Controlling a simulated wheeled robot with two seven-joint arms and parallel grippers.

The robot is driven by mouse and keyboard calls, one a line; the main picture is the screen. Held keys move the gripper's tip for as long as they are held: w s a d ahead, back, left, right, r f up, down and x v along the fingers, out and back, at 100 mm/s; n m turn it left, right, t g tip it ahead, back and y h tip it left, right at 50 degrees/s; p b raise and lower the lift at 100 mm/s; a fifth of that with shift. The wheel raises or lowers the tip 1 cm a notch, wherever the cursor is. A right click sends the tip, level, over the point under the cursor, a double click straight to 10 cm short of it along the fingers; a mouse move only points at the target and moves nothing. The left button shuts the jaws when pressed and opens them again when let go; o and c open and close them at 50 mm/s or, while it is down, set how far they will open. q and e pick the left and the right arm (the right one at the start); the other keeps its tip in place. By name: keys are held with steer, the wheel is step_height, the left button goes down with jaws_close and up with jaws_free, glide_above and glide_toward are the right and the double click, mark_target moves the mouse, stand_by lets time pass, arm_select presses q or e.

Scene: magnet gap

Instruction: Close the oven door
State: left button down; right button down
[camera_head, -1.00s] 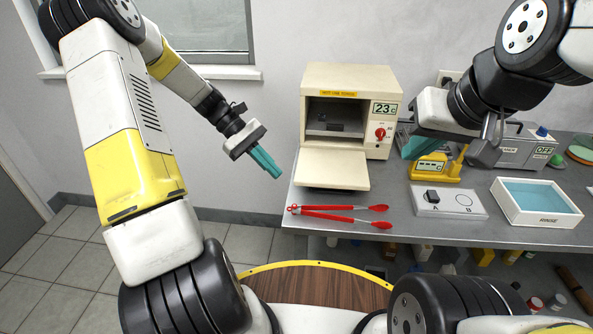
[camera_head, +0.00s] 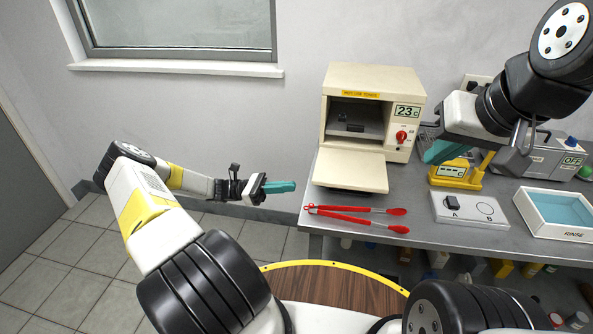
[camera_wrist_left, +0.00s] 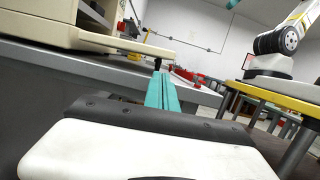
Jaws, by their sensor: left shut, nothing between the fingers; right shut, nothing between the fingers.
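The cream oven (camera_head: 372,108) stands on the grey bench, and its display reads 23 C. Its door (camera_head: 350,169) is hinged down and lies open, flat, toward the bench's front edge. A small dark object (camera_head: 355,127) sits inside the oven. My left gripper (camera_head: 291,186) is shut and empty, left of the bench and lower left of the door, apart from it. In the left wrist view its teal fingers (camera_wrist_left: 162,92) point toward the bench, with the door edge (camera_wrist_left: 140,45) above and to the left. My right gripper (camera_head: 436,152) is shut, right of the oven.
Red tongs (camera_head: 355,215) lie on the bench in front of the door. A plate marked A and B (camera_head: 468,208), a yellow gauge (camera_head: 455,172) and a rinse tray (camera_head: 550,210) stand to the right. The floor left of the bench is clear.

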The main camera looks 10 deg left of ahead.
mark_target(308, 190)
arm_select(q)
steer(key=x, duration=0.7)
steer(key=shift+d, duration=0.1)
steer(key=shift+r, duration=0.15)
steer(key=shift+s+r+n, duration=0.1)
steer(key=shift+r+n, duration=0.35)
steer(key=shift+n, duration=0.05)
step_height(308, 190, up, 10)
steer(key=w+n+t+y, duration=0.1)
steer(key=w+n+t, duration=0.2)
steer(key=n, duration=0.6)
steer(key=w+r+n+t+y, duration=0.1)
steer(key=w+r+n+y, duration=0.1)
steer(key=w+r+n, duration=0.5)
steer(key=shift+w+r+n, duration=0.35)
steer(key=shift+w+n, duration=0.65)
steer(key=shift+w, duration=1.05)
steer(key=shift+w, duration=0.1)
steer(key=shift+r, duration=0.1)
